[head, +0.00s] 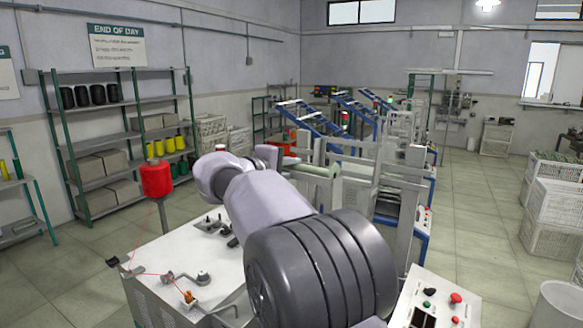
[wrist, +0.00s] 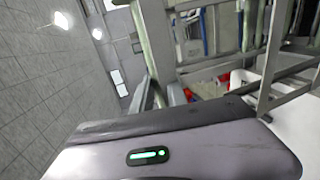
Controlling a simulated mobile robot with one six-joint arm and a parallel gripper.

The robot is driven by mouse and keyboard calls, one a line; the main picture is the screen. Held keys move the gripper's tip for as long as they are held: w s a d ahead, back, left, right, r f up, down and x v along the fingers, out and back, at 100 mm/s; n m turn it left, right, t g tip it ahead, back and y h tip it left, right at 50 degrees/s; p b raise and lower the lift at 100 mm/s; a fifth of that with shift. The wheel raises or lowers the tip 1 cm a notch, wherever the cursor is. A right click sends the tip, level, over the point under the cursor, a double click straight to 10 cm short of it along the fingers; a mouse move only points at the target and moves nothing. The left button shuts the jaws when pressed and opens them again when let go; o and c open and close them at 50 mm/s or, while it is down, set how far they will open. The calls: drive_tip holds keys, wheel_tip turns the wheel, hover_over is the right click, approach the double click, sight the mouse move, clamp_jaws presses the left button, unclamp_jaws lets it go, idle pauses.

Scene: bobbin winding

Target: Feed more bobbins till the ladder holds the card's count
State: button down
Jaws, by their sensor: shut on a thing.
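My gripper (wrist: 170,135) fills the bottom of the wrist view as a grey-purple body with a dark edge and a lit green strip. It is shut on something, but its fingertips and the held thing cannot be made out. In the head view my arm hides the gripper's end. A red thread cone (head: 157,180) stands on a rod left of my arm, its thread running down to the white winding table (head: 165,250).
A grey machine frame (head: 345,180) stands right behind my arm. A control panel (head: 437,300) with red buttons is at lower right. Shelving (head: 120,145) with spools and boxes lines the left wall. White crates (head: 560,205) stand at right. The right aisle floor is clear.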

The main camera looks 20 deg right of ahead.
drive_tip(key=shift+f, duration=0.1)
drive_tip(key=shift+f, duration=0.1)
wheel_tip(320, 180, down, 6)
drive_tip(key=b, duration=0.5)
drive_tip(key=shift+w+d, duration=0.1)
drive_tip(key=shift+d, duration=0.05)
wheel_tip(320, 180, down, 6)
drive_tip(key=b, duration=0.5)
drive_tip(key=shift+w+d+b, duration=0.1)
drive_tip(key=shift+d+b, duration=0.05)
drive_tip(key=shift+b, duration=0.25)
wheel_tip(320, 180, down, 4)
drive_tip(key=b, duration=0.4)
drive_tip(key=shift+f, duration=0.1)
